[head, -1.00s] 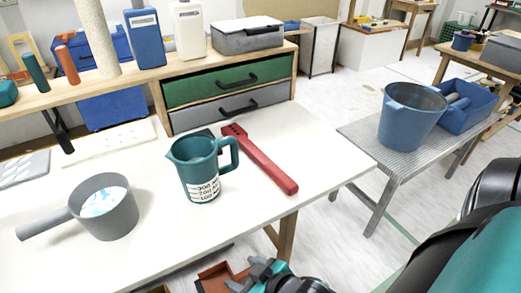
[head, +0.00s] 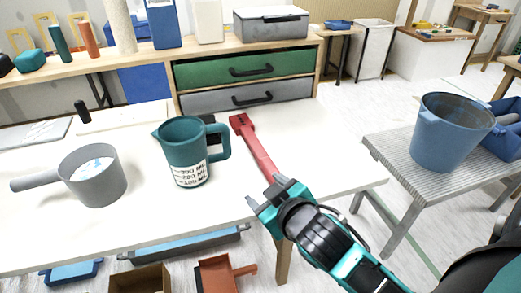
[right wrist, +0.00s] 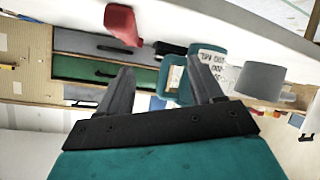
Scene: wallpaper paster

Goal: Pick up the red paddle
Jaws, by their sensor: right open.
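The red paddle (head: 256,145) lies on the white table (head: 110,230), to the right of the teal measuring jug (head: 184,157). Its near end is partly hidden behind my right gripper (head: 267,191). This gripper is open, with its fingers over the table's front edge around the paddle's near end in the picture; I cannot tell whether they touch it. In the right wrist view the picture is turned over, and the red paddle (right wrist: 123,24) shows beyond and apart from the open fingers of the gripper (right wrist: 165,78). My left gripper is not in view.
A grey pan (head: 97,183) with white and blue contents stands at the left. A dark item (head: 214,131) lies between jug and paddle. Green and grey drawers (head: 245,68) stand behind. A blue bucket (head: 443,138) is on the grey side table (head: 400,150) at right.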

